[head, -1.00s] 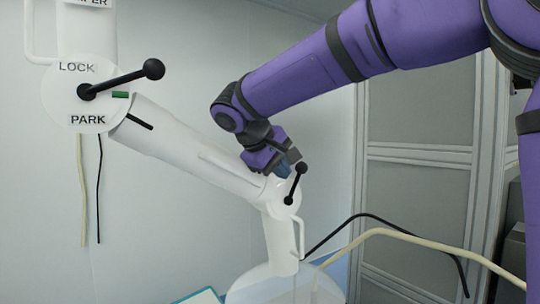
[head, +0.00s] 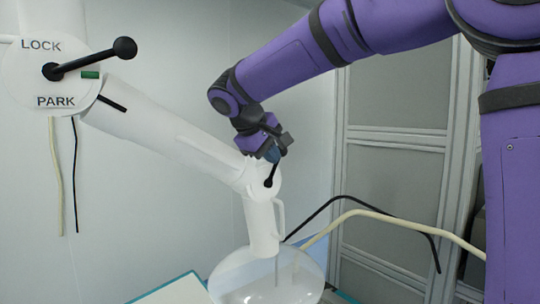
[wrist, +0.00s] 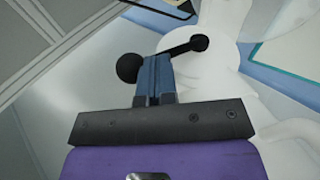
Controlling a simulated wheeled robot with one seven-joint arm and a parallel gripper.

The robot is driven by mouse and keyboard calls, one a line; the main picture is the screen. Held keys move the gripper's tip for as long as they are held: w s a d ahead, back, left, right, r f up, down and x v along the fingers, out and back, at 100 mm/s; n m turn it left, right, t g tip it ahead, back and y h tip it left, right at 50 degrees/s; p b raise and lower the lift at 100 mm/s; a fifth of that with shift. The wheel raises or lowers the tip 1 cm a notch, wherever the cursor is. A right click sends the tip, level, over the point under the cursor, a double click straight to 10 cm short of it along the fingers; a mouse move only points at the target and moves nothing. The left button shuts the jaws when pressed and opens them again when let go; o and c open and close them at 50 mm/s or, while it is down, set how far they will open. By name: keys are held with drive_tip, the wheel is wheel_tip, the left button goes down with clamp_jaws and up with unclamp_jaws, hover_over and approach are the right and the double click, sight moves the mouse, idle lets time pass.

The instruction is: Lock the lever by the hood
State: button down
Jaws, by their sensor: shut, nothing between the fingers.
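The black lever by the hood (head: 271,174) sits on the white lower arm joint (head: 254,188) just above the clear hood (head: 240,284). In the head view it rises from its pivot, and its upper end is hidden behind my fingers. My gripper (head: 273,154) is at that upper end, with its blue fingers shut and empty. In the wrist view the lever's ball knob (wrist: 129,67) lies just left of the fingertips (wrist: 153,60), and its rod (wrist: 183,48) runs right to the pivot. Whether the fingers touch the lever cannot be told.
An upper lever (head: 95,60) is on a disc marked LOCK and PARK, with a green mark beside it. A white arm (head: 165,140) links the disc to the lower joint. Black and cream hoses (head: 365,212) curve at the right, before grey panels.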

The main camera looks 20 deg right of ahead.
drive_tip(key=shift+d+y, duration=0.2)
drive_tip(key=shift+y, duration=0.1)
drive_tip(key=d+y, duration=0.1)
drive_tip(key=d+g+y, duration=0.1)
drive_tip(key=y, duration=0.1)
drive_tip(key=shift+w+d+f, duration=0.15)
drive_tip(key=shift+w, duration=0.25)
drive_tip(key=shift+w+d+f+g+y, duration=0.1)
drive_tip(key=shift+d+f+g+y, duration=0.1)
drive_tip(key=shift+d+y, duration=0.3)
drive_tip(key=shift+w+d+f+g+y, duration=0.1)
drive_tip(key=shift+d+f+g+y, duration=0.1)
drive_tip(key=shift+y, duration=0.5)
drive_tip(key=shift+d, duration=0.1)
drive_tip(key=shift+d+f, duration=0.15)
drive_tip(key=shift+s+a, duration=0.15)
drive_tip(key=shift+a, duration=0.65)
